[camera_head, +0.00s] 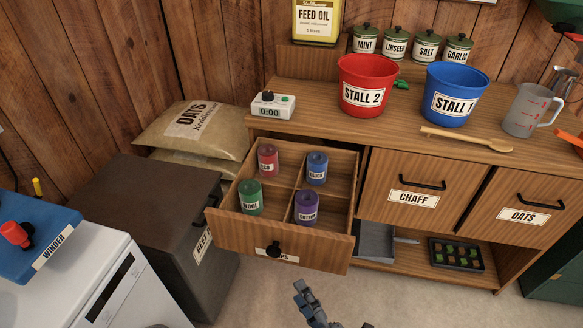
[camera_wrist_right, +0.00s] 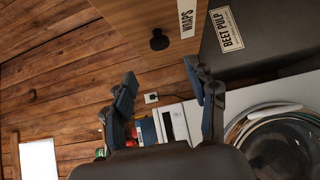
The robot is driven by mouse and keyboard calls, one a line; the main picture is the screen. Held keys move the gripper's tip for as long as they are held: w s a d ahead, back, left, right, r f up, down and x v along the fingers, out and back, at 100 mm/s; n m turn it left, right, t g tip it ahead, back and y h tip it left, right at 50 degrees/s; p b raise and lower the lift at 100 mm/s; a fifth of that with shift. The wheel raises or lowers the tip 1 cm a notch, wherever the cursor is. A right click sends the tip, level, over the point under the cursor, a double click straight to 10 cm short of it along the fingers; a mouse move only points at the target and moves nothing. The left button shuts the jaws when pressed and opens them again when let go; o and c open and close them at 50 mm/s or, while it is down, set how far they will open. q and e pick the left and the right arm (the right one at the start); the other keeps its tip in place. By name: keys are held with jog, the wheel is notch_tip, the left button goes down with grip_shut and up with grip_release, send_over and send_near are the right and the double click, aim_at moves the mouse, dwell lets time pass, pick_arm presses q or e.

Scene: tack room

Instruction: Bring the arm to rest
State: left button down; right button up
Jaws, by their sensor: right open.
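My right gripper (camera_head: 330,308) shows at the bottom edge of the head view, in front of and below the open wraps drawer (camera_head: 232,228). In the right wrist view its two fingers (camera_wrist_right: 160,72) are spread apart with nothing between them. It is apart from the drawer knob (camera_head: 275,248), which also shows in the wrist view (camera_wrist_right: 159,40). Most of the right arm is outside the head view. My left gripper is in neither view.
The pulled-out drawer holds a red roll (camera_head: 268,158), blue roll (camera_head: 317,167), green roll (camera_head: 250,196) and purple roll (camera_head: 306,207) in separate compartments. A dark beet pulp bin (camera_head: 150,200) and white appliance (camera_head: 100,290) stand left. Floor before the cabinet is clear.

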jog(key=s+d+f+m+g+h+p, duration=0.1)
jog(key=s+d+f+m+g+h, duration=0.2)
jog(key=f, duration=0.6)
jog(key=s+d+f+m+g+h+p, duration=0.1)
jog(key=s+d+f+m+g, duration=0.15)
jog(key=f+m, duration=0.4)
jog(key=s+d+f+m+g+h+p, duration=0.1)
jog(key=s+d+f+m, duration=0.15)
jog(key=f, duration=0.75)
jog(key=s+d+f+m+g+h, duration=0.1)
jog(key=s+d+f+m+g, duration=0.1)
jog(key=s, duration=0.5)
jog(key=s+d+f+m+g+h+p, duration=0.1)
jog(key=s+d+f+m+g, duration=0.2)
jog(key=s, duration=0.5)
jog(key=s+d+f+m+g+h+p, duration=0.1)
jog(key=s+d+f+m+g, duration=0.2)
jog(key=s+f, duration=0.4)
jog(key=shift+s+d+f+m, duration=0.15)
jog(key=shift+d+f+m, duration=0.4)
jog(key=shift+d, duration=0.65)
jog(key=shift+g, duration=0.25)
